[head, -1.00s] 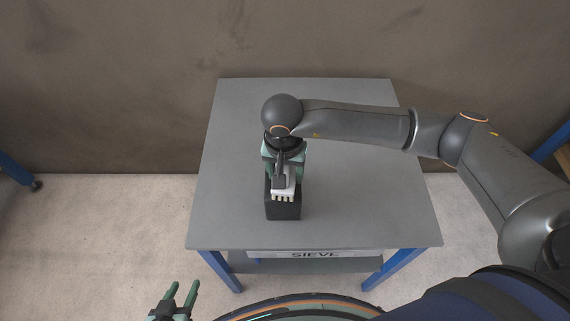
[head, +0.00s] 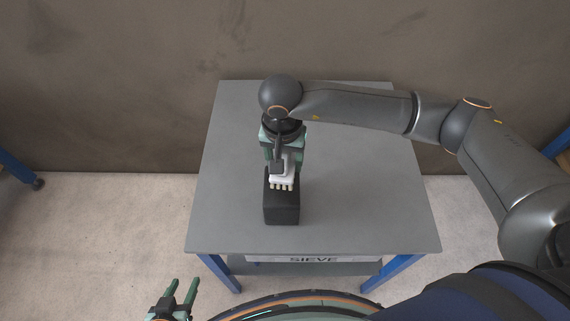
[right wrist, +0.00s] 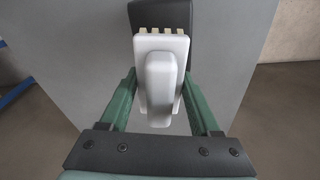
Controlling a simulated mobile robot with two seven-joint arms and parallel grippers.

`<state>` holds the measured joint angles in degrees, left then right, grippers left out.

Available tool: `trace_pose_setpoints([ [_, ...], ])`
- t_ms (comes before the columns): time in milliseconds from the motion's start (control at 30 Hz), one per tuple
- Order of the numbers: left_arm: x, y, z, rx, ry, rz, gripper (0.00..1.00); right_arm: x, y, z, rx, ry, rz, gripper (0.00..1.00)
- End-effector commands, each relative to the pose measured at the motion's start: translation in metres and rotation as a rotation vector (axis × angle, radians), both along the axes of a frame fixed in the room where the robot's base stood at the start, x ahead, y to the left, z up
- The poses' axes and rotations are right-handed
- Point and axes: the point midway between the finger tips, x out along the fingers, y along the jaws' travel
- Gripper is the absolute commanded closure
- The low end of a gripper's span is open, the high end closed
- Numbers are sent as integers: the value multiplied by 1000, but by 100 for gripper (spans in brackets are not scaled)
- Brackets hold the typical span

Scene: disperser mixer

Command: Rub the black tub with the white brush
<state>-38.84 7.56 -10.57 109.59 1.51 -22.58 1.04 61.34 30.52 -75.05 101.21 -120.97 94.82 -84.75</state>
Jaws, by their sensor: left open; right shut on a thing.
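The black tub (head: 282,207) stands upright on the grey table, in the middle towards its front edge. The white brush (head: 284,178) with pale bristle tufts is at the tub's upper part; I cannot tell whether the bristles touch it. My right gripper (head: 283,160) is shut on the brush. In the right wrist view the brush (right wrist: 160,75) sits between the green fingers (right wrist: 160,95), its bristles against the view of the black tub (right wrist: 160,12). My left gripper (head: 181,293) is open and empty, low in the head view, off the table's front left.
The grey table (head: 370,200) is otherwise bare, with free room on both sides of the tub. A brown wall (head: 130,80) stands behind the table.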

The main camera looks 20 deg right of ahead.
Motion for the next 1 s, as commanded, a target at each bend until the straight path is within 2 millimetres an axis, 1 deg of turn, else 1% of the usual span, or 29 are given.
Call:
trace_pose_setpoints([
  [33,0,0,4,0,0,0,50,1,1,8,1,-3,-2,100],
  [300,0,0,15,-1,0,1,50,4,2,32,1,-3,-10,100],
  [433,0,0,19,-1,0,1,50,4,2,41,2,-2,-12,100],
  [567,0,0,20,-1,-1,1,50,4,3,44,1,-1,-14,100],
  [1000,0,0,20,-1,-1,1,50,4,3,44,1,-2,-14,100],
])
